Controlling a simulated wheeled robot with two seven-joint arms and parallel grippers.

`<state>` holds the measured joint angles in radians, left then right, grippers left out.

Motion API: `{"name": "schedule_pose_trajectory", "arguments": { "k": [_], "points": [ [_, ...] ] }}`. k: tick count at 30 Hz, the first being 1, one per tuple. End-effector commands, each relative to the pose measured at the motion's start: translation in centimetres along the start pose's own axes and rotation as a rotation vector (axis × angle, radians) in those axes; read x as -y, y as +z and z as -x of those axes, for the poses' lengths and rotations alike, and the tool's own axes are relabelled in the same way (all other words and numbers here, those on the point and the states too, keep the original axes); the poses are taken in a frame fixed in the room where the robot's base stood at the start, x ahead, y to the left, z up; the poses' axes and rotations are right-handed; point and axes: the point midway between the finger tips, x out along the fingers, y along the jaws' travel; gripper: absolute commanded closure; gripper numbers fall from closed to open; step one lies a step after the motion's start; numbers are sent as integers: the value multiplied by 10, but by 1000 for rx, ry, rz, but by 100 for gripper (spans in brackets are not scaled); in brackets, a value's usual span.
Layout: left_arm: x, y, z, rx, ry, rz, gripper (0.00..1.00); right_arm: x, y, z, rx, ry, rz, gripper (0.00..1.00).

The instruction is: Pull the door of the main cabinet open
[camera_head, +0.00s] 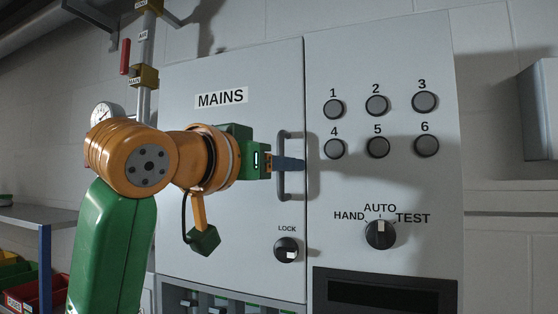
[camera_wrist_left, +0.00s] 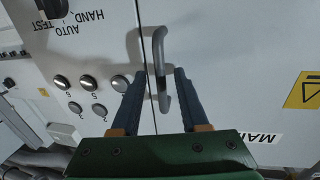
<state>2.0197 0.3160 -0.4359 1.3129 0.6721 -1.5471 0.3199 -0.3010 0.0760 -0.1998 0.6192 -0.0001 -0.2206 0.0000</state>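The main cabinet's door (camera_head: 225,140) is a pale grey panel labelled MAINS. It looks closed, its right edge meeting the button panel at a thin seam. Its grey bar handle (camera_head: 284,190) stands upright near that edge. My left gripper (camera_head: 290,163) is at the handle's mid-height. In the left wrist view the gripper (camera_wrist_left: 160,80) is open, with one dark finger on each side of the handle (camera_wrist_left: 159,50) and gaps visible between. A LOCK knob (camera_head: 286,250) sits on the door below the handle. My right gripper is not in view.
The button panel (camera_head: 380,185) right of the door has several round buttons and a selector knob (camera_head: 380,234). A pipe with a red lever (camera_head: 125,57) and a gauge (camera_head: 105,113) are on the left. A shelf (camera_head: 30,215) with bins stands at far left.

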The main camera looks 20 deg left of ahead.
Motion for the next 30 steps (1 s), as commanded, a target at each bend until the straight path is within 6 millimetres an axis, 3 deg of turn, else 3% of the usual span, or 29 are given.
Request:
{"name": "schedule_pose_trajectory", "arguments": {
  "k": [1,5,30],
  "points": [
    [0,0,0,0,0,0,66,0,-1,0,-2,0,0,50],
    [0,0,0,-1,0,0,100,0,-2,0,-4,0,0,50],
    [0,-2,1,-7,0,0,100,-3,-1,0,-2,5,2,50]
  ]
}}
